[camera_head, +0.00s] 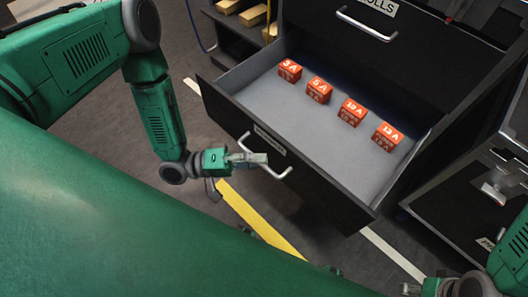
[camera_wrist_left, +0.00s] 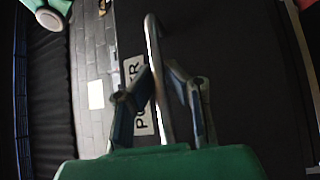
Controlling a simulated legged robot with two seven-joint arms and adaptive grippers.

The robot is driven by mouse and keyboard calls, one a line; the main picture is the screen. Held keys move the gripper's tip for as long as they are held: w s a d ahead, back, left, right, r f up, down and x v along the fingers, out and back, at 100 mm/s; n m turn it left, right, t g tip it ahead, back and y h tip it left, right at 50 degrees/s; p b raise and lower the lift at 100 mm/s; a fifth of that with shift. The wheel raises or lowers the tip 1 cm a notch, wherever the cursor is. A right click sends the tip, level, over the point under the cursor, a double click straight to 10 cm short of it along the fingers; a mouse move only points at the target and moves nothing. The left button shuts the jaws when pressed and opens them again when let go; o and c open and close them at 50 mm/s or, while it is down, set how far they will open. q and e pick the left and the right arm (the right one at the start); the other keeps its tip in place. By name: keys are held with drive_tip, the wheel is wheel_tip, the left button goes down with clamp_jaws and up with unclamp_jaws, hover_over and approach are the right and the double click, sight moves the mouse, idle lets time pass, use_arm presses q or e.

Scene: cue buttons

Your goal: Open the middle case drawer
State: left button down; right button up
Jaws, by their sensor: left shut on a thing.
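The black case drawer (camera_head: 230,112) is pulled well out, showing its grey inside. Its silver bar handle (camera_head: 284,174) is on the front panel, beside a white label. My left gripper (camera_head: 262,158) is shut on this handle. In the left wrist view the handle (camera_wrist_left: 153,45) runs between the fingers of the left gripper (camera_wrist_left: 163,75), with the label (camera_wrist_left: 138,95) behind, partly hidden. Another drawer with its own handle (camera_head: 366,24) is above, closed. My right gripper (camera_head: 412,289) is at the bottom right, mostly cut off, and its jaws are unclear.
Several orange blocks (camera_head: 351,112) with amp markings stand in a row inside the open drawer. A shelf with wooden pieces (camera_head: 253,15) is at the top. Another dark case (camera_head: 460,195) stands at the right. The floor has a yellow stripe (camera_head: 258,220).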

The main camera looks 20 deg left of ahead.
use_arm(q)
drive_tip(key=shift+s+a+f, duration=0.15)
drive_tip(key=shift+s, duration=0.25)
drive_tip(key=shift+s+a+f, duration=0.1)
drive_tip(key=shift+s, duration=0.3)
use_arm(e)
drive_tip(key=shift+s+a, duration=0.1)
drive_tip(key=shift+s, duration=0.2)
use_arm(q)
drive_tip(key=c, duration=1.6)
unclamp_jaws()
drive_tip(key=shift+w, duration=0.15)
drive_tip(key=shift+r, duration=0.1)
drive_tip(key=v, duration=1.2)
